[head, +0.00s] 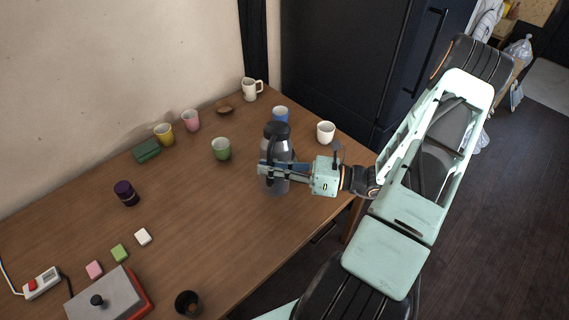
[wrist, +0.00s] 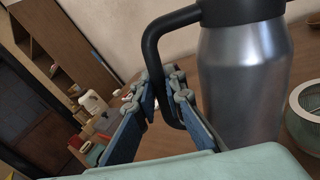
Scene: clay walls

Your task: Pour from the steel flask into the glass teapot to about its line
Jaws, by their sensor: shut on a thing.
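The steel flask (head: 284,151) has a grey metal body, a black lid and a black handle. It looks upright near the right end of the wooden table (head: 190,220); I cannot tell whether its base touches the wood. My gripper (head: 265,171) reaches in from the right and covers part of the flask's lower body. In the wrist view, the fingers (wrist: 165,88) are closed around the black handle (wrist: 152,60), beside the steel body (wrist: 243,85).
Yellow (head: 163,134) and pink (head: 191,120) cups stand farther back. The front middle of the table is clear.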

